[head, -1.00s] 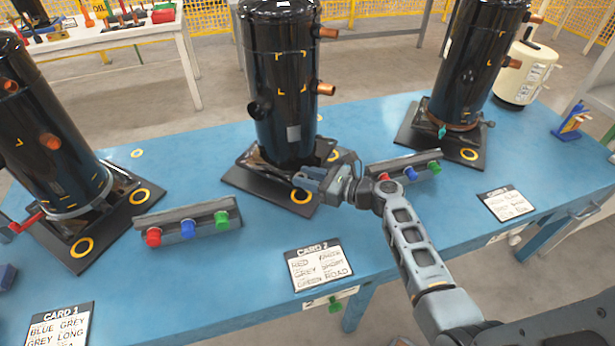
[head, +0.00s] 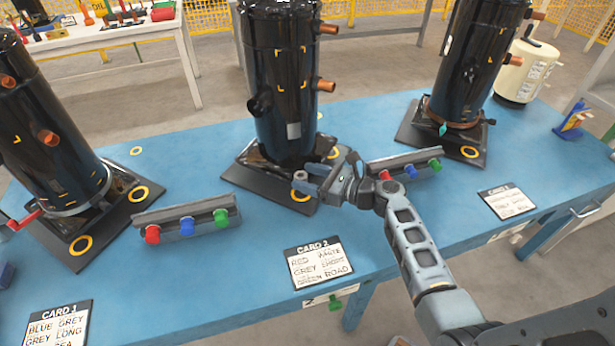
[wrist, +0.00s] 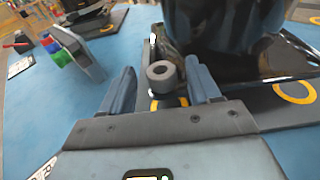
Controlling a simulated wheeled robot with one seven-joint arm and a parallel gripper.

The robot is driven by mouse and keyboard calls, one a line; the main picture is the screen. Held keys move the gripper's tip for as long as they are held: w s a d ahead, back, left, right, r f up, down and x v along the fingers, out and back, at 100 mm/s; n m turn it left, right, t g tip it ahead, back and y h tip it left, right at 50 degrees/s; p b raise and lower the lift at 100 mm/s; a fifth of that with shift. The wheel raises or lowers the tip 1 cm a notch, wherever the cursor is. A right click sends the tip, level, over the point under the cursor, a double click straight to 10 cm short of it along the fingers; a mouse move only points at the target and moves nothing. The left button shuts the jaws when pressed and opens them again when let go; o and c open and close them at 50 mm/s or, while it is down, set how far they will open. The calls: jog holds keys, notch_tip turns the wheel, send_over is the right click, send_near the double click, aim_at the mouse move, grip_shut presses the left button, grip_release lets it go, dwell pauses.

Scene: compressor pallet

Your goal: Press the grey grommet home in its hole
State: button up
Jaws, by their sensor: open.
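The grey grommet (wrist: 160,72) is a short ring with a dark centre hole. It stands between my open fingers in the wrist view, at the foot of the middle black compressor (head: 285,85). In the head view its grey top (head: 299,176) shows just past my fingertips. My gripper (head: 308,184) is open, low over the near corner of the compressor's dark base plate (head: 240,180). In the wrist view the fingers (wrist: 160,85) flank the grommet with gaps on both sides. Its lower end is partly hidden, so I cannot tell how deep it sits.
A rail with red, blue and green knobs (head: 187,222) lies left of the plate; a similar rail (head: 408,165) lies behind my arm. Compressors stand at left (head: 50,130) and right (head: 470,65). Card 2 (head: 319,262) lies in front. The blue table (head: 230,275) is clear between the cards.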

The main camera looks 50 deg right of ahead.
jog(key=v, duration=0.7)
jog(key=shift+s, duration=0.2)
dwell(0.4)
